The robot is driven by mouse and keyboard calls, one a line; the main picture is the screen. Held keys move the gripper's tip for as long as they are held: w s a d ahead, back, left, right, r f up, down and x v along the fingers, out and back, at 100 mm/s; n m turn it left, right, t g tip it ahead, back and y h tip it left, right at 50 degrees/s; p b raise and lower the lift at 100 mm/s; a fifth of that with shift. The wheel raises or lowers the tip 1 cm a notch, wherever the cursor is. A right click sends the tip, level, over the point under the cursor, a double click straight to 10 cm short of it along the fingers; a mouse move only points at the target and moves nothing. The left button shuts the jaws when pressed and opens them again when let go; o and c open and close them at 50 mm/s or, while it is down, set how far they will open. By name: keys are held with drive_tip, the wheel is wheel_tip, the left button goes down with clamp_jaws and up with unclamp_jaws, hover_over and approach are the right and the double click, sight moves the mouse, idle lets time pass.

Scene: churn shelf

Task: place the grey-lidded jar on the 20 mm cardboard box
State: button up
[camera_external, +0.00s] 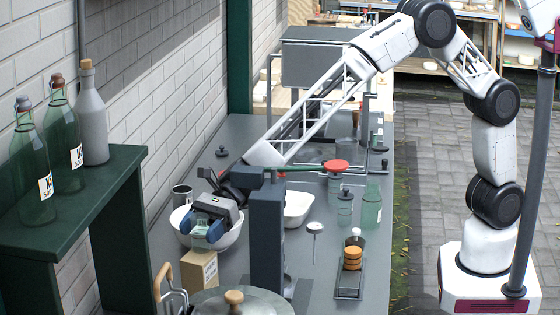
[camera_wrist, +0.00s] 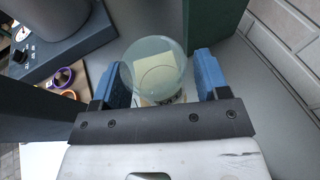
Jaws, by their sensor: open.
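My gripper (camera_external: 203,232) is low over the left part of the counter, its blue fingers spread and pointing down. A pale green, see-through glass jar (camera_wrist: 157,66) is between the fingers in the wrist view, with a pale box top (camera_wrist: 153,84) showing through it. I cannot make out a grey lid on it. In the external view the cardboard box (camera_external: 199,270) is just below the fingers; its label is too small to read. Whether the jar rests on the box is hard to tell. A second greenish jar with a dark lid (camera_external: 345,209) stands further right.
A dark upright post (camera_external: 267,235) stands close right of my gripper. A white bowl (camera_external: 226,240) is behind it, and a lidded pot (camera_external: 240,303) is in front. A green shelf with bottles (camera_external: 75,205) is at left. The tray with brown discs (camera_external: 350,280) is at right.

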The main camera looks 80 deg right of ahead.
drive_tip(key=shift+r, duration=0.15)
drive_tip(key=v, duration=1.2)
drive_tip(key=shift+s, duration=0.1)
idle(0.8)
